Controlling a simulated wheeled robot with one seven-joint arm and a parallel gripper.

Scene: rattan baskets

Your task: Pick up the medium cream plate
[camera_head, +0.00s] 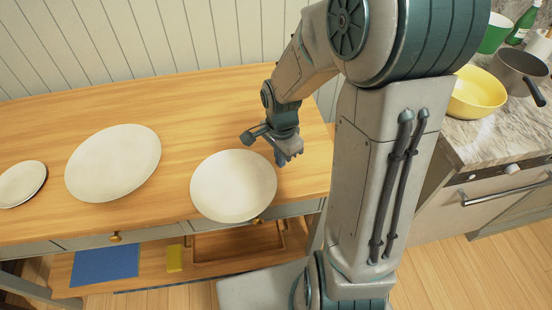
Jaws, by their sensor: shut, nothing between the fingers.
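Three cream plates are in the head view. The right one (233,186), which looks medium-sized, is near the front edge of the wooden table; its near rim covers part of that edge, and I cannot tell if it overhangs or is raised. A larger cream plate (113,163) lies left of it, and a small cream plate (21,183) is at the far left, cut by the picture's edge. My gripper (290,157) is shut and empty, just beyond the upper right rim of the right plate. Whether it touches the rim is unclear.
The wooden table (190,100) is clear behind the plates. A lower shelf holds a blue item (104,265), a yellow item (175,258) and a wooden tray (236,243). At right, a marble counter (480,136) holds a yellow bowl (474,94) and a dark pot (518,72).

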